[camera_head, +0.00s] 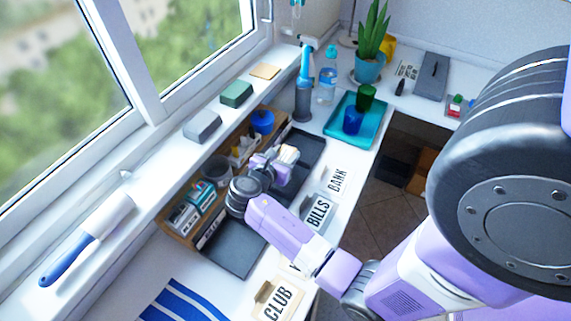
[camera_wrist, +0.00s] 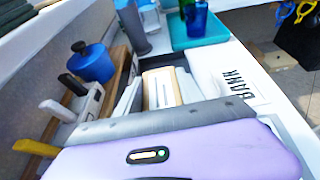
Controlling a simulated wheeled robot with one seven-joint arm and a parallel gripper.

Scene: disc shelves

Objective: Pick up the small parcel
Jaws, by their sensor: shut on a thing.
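The small parcel (camera_wrist: 161,88), tan with a white label, shows beyond the grey edge of my gripper (camera_wrist: 150,118) in the wrist view. In the head view the parcel (camera_head: 289,153) is a small pale block at the tip of my gripper (camera_head: 280,163). My gripper is shut on it, above the dark trays on the desk by the window. The fingertips are mostly hidden, and I cannot tell whether the parcel touches the tray beneath.
A wooden organiser (camera_head: 180,231) with several items runs along the sill side. A teal tray (camera_head: 343,137) with cups stands beyond. Cards marked BANK (camera_head: 338,181), BILLS (camera_head: 318,212) and CLUB (camera_head: 278,303) lie along the desk's front edge.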

